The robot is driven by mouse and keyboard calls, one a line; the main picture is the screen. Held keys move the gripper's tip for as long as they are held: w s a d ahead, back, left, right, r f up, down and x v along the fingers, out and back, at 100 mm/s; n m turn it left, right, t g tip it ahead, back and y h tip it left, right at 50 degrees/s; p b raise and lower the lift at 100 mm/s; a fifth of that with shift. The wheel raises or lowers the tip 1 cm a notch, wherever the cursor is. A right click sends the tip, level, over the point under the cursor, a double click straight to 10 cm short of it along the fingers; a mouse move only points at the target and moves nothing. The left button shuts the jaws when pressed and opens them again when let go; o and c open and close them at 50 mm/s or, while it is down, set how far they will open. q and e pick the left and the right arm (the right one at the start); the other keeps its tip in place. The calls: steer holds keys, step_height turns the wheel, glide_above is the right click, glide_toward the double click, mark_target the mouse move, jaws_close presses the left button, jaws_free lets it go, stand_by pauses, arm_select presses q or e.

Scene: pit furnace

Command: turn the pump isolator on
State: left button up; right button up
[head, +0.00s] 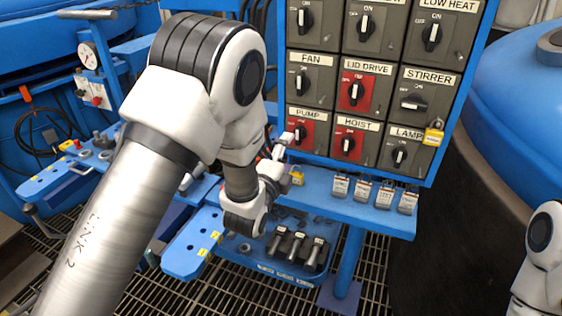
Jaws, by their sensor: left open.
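The pump isolator (300,131) is a dark rotary handle on a red plate, under the label PUMP at the lower left of the blue switch panel. Its handle looks roughly upright, but its exact setting is too small to read. My left arm reaches in from the left, and its gripper (284,146) is just in front of and below the pump isolator, at the panel's lower left edge. The gripper is open with nothing between its fingers. I cannot tell whether it touches the handle. My right gripper is out of view.
The hoist isolator (347,143) is right beside the pump one, with the fan isolator (302,85) above. A yellow padlock (434,132) hangs by the lamp switch. A blue tank (520,110) stands at right.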

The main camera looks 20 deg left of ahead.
arm_select(q)
steer(key=s, duration=0.4)
steer(key=shift+s, duration=0.3)
